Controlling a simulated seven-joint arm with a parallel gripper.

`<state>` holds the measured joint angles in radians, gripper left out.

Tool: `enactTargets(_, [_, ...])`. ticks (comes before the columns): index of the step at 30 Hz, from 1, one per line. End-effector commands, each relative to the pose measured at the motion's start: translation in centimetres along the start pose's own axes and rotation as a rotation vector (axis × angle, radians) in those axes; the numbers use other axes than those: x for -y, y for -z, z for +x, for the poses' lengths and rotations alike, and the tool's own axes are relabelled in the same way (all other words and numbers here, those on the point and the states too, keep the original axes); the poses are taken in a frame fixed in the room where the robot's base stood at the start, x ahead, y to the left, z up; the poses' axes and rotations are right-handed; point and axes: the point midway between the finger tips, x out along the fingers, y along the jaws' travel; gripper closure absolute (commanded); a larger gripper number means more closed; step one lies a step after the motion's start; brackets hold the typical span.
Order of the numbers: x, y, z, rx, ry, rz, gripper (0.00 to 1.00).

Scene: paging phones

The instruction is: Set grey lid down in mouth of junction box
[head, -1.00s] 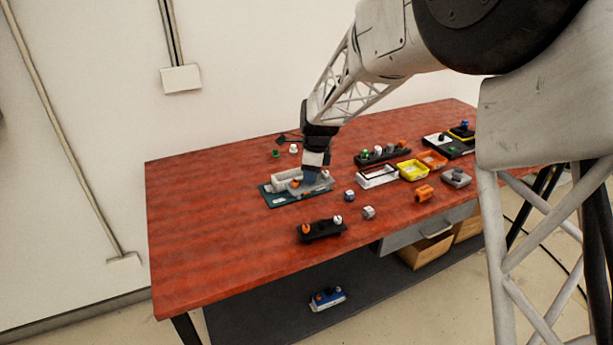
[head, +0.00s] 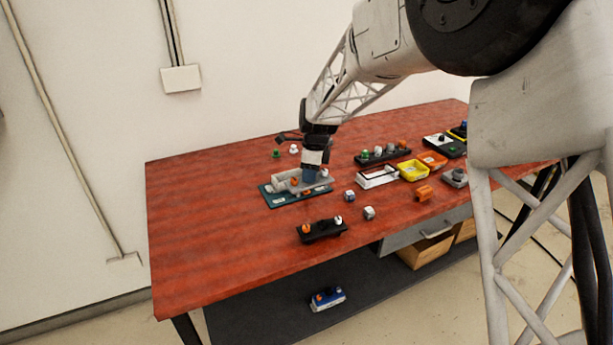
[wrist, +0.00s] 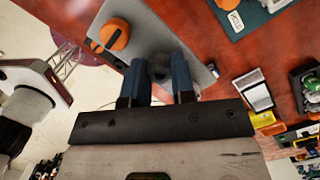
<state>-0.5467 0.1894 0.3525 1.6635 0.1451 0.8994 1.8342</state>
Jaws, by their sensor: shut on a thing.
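My gripper (head: 311,174), with blue fingers, is shut on a grey knob in the middle of the lid. In the wrist view the fingers (wrist: 160,82) close on that knob, and the lid (wrist: 178,28) spreads beyond them. The light grey junction box (head: 281,177) stands on a teal mat (head: 274,201). The lid is over or in front of the box and hides most of it. I cannot tell whether they touch.
A black rack (head: 320,231) with knobs stands in front. An orange part (head: 424,193), a yellow tray (head: 413,170) and a white tray (head: 377,177) stand further right. The table's left side is clear.

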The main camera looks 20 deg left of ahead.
Motion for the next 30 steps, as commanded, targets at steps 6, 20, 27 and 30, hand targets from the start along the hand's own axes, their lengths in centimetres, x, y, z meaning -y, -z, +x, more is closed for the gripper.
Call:
enactTargets(6, [2.4, -1.2, 0.3, 0.0, 0.0, 0.003, 1.0])
enactTargets(20, [9.4, -5.0, 1.3, 0.0, 0.001, 0.016, 1.0])
enactTargets(27, [12.4, -6.8, 2.0, 0.0, 0.003, 0.022, 1.0])
enactTargets(30, [13.3, -7.3, 2.2, 0.0, 0.003, 0.023, 1.0])
